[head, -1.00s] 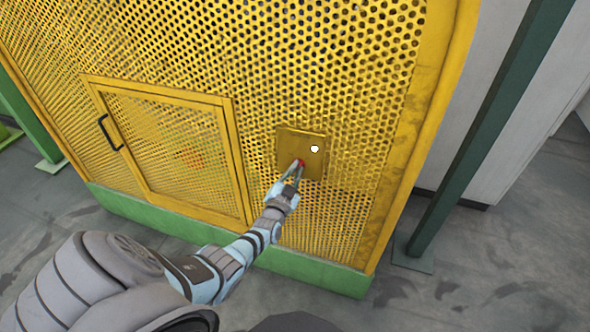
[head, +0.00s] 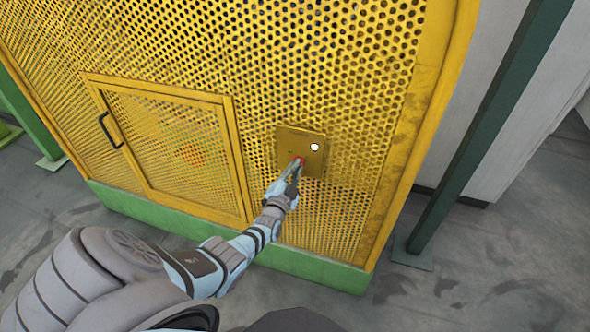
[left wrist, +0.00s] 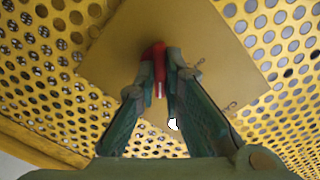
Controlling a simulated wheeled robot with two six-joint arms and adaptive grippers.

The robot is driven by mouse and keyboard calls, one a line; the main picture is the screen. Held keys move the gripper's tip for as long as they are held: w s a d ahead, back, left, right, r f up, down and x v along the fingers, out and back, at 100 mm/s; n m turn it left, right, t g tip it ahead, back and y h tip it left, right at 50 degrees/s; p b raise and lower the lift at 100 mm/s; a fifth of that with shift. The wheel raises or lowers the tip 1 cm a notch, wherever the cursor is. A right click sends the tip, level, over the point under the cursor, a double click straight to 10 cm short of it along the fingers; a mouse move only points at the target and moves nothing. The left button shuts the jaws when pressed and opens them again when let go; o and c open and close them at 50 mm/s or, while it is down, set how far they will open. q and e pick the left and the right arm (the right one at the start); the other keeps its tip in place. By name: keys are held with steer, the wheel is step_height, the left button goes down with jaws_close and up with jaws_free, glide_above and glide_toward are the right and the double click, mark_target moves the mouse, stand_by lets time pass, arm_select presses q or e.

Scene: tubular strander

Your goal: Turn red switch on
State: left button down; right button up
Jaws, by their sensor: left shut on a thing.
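The red switch (head: 299,161) sits on a flat yellow plate (head: 316,166) fixed to the perforated yellow guard. In the left wrist view the red switch (left wrist: 156,58) shows between and just beyond the fingertips, its lower end between them. My left gripper (head: 296,169) is at the switch, and in the left wrist view (left wrist: 160,75) its fingers are closed in on it. Part of the switch is hidden by the fingers. A round white knob or lamp (head: 314,147) is on the same plate, up and right of the switch. My right gripper is not in view.
The perforated yellow guard (head: 300,60) fills the space ahead, on a green base (head: 310,272). A framed door (head: 170,150) with a black handle (head: 109,131) is at the left. A dark green post (head: 480,130) stands at the right. Grey floor is clear in front.

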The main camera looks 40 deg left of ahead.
arm_select(q)
steer(key=c, duration=1.7)
jaws_free()
steer(key=v, duration=1.2)
steer(key=shift+w, duration=0.1)
